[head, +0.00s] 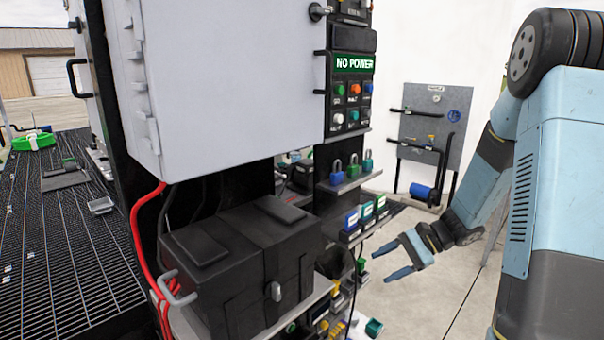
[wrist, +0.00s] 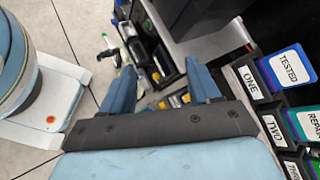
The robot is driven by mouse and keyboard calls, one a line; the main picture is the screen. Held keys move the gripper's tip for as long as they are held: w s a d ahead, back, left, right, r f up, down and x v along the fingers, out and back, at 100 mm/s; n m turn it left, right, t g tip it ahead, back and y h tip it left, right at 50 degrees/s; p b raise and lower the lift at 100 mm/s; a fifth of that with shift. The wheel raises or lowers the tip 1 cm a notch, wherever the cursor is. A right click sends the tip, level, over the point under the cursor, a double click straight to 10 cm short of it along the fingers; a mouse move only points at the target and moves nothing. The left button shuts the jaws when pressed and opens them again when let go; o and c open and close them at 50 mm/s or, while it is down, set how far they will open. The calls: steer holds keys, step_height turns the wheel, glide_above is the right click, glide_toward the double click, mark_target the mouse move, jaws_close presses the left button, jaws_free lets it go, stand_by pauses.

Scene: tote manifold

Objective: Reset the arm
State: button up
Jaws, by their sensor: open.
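My gripper (head: 402,262) is at the right of the head view, low in front of the shelves, with its two blue fingers apart and nothing between them. In the wrist view, my gripper (wrist: 162,82) shows its two blue fingers spread, with shelf items and floor beyond them. My blue arm stands at the right of the head view and reaches down and left to the gripper.
A grey cabinet (head: 235,75) has a panel reading NO POWER (head: 354,64). A black box (head: 235,260) sits on a shelf. Padlocks (head: 353,167) and labelled bins (head: 366,213) are left of my gripper. A wall panel (head: 428,125) stands behind. Open floor (head: 430,310) lies below.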

steer(key=s+r+n+t+h, duration=0.3)
steer(key=s+r+n+h, duration=0.2)
steer(key=s+r, duration=0.5)
steer(key=s+d+r+n+t+h, duration=0.1)
steer(key=s+r+n+h, duration=0.4)
steer(key=s+r, duration=0.6)
steer(key=shift+d+r+n+t+h, duration=0.2)
steer(key=shift+r+n+t+h, duration=0.1)
steer(key=shift+r+t+h, duration=0.55)
